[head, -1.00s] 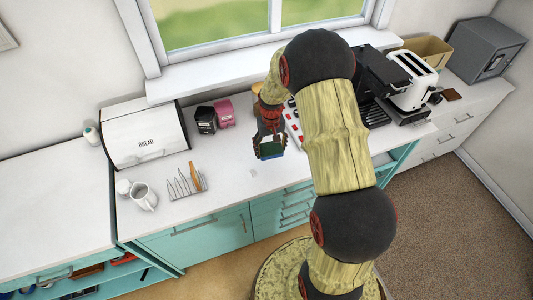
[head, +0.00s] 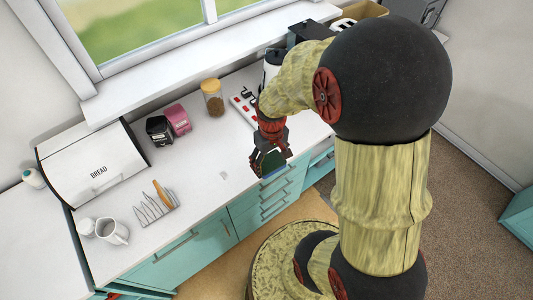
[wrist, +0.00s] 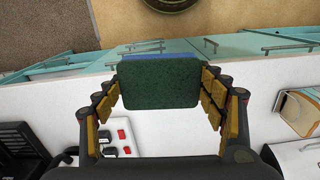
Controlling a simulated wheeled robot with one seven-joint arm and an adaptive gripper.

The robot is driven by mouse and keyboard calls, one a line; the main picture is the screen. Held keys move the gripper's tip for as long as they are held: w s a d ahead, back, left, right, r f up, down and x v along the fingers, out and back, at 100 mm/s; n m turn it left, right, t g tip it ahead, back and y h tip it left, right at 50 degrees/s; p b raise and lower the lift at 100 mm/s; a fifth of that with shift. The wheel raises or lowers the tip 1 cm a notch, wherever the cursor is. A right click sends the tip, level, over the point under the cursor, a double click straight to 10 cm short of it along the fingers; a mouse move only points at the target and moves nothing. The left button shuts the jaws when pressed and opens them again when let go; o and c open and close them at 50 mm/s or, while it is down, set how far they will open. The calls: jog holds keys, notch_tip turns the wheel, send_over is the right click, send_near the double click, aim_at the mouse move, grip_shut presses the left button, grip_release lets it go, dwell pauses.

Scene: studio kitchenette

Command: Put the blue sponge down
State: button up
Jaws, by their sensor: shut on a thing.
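The blue sponge shows mostly its dark green face in the wrist view (wrist: 160,85), with a thin blue strip along its far edge. My gripper (wrist: 160,88) is shut on it, with a finger at each side. In the head view the sponge (head: 273,164) hangs in my gripper (head: 270,160) near the front edge of the white counter (head: 215,150). I cannot tell how far it is above the counter.
A toast rack (head: 155,208), a white jug (head: 112,231) and a bread bin (head: 92,165) stand to the left. Black and pink canisters (head: 176,120) and a glass jar (head: 212,98) stand behind. The counter between the rack and my gripper is mostly clear.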

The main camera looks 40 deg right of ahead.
jog(key=shift+s+f, duration=0.35)
jog(key=shift+s, duration=0.2)
jog(key=shift+w+n, duration=0.25)
jog(key=shift+n, duration=0.05)
jog(key=w+d+f, duration=0.1)
jog(key=w+f, duration=0.2)
jog(key=w, duration=0.1)
jog(key=w+d+f, duration=0.1)
jog(key=w+f, duration=0.2)
jog(key=w, duration=0.1)
jog(key=w+d+f, duration=0.1)
jog(key=w+f, duration=0.2)
jog(key=w, duration=0.1)
jog(key=shift+w+d+f, duration=0.1)
jog(key=shift+w+d, duration=0.1)
jog(key=shift+w, duration=0.2)
jog(key=shift+w+d+f, duration=0.1)
jog(key=shift+w+f, duration=0.15)
jog(key=shift+f, duration=1.6)
jog(key=shift+f+b, duration=0.2)
jog(key=shift+b, duration=0.15)
jog(key=o, duration=1.4)
